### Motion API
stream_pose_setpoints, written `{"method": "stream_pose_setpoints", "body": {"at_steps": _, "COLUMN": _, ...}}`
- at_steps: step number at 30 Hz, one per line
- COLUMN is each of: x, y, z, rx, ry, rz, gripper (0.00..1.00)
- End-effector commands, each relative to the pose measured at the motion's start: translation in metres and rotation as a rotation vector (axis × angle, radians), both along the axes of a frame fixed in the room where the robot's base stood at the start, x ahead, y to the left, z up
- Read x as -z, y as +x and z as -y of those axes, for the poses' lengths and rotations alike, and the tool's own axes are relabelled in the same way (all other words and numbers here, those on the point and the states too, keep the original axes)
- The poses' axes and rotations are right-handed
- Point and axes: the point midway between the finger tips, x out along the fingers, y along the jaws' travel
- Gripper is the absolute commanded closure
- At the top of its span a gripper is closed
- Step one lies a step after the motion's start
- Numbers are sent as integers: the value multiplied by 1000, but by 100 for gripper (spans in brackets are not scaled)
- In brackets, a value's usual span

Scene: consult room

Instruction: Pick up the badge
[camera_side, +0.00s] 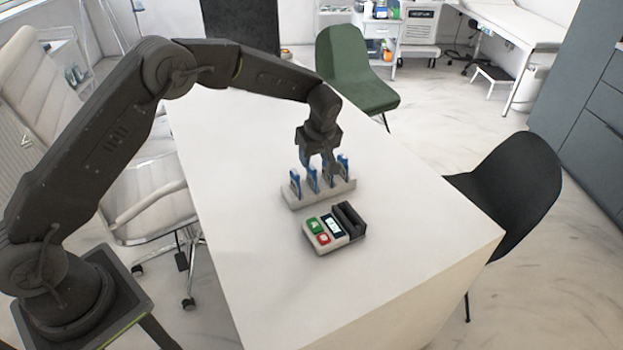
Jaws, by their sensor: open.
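Several blue and white badges (295,183) stand upright in a row in a pale holder (318,195) on the white table. The others show at the left-middle (311,181) and at the right end (343,165). My gripper (322,172) points down over the row, with its open fingers at the middle badges. The fingers partly hide a badge there. I cannot tell whether they touch it or which badge lies between them.
A small reader (334,228) with a green button, a red button, a screen and a dark slotted block stands just in front of the holder. The white table (270,285) is otherwise clear. A black chair (515,180) and a green chair (355,75) stand at the table's edges.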

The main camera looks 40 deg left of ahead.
Motion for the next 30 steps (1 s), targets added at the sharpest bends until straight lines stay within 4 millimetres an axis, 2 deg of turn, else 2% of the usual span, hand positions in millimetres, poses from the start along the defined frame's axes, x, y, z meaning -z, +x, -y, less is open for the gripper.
{"method": "stream_pose_setpoints", "body": {"at_steps": 3, "x": 18, "y": 2, "z": -5, "rx": 0, "ry": 0, "rz": -1, "gripper": 52}}
{"method": "stream_pose_setpoints", "body": {"at_steps": 11, "x": 36, "y": 3, "z": -10, "rx": 1, "ry": 0, "rz": -1, "gripper": 52}}
{"method": "stream_pose_setpoints", "body": {"at_steps": 19, "x": 72, "y": 7, "z": -19, "rx": 0, "ry": 0, "rz": 0, "gripper": 52}}
{"method": "stream_pose_setpoints", "body": {"at_steps": 28, "x": 77, "y": 8, "z": -20, "rx": 0, "ry": 1, "rz": 1, "gripper": 52}}
{"method": "stream_pose_setpoints", "body": {"at_steps": 30, "x": 77, "y": 8, "z": -20, "rx": 1, "ry": 1, "rz": 1, "gripper": 57}}
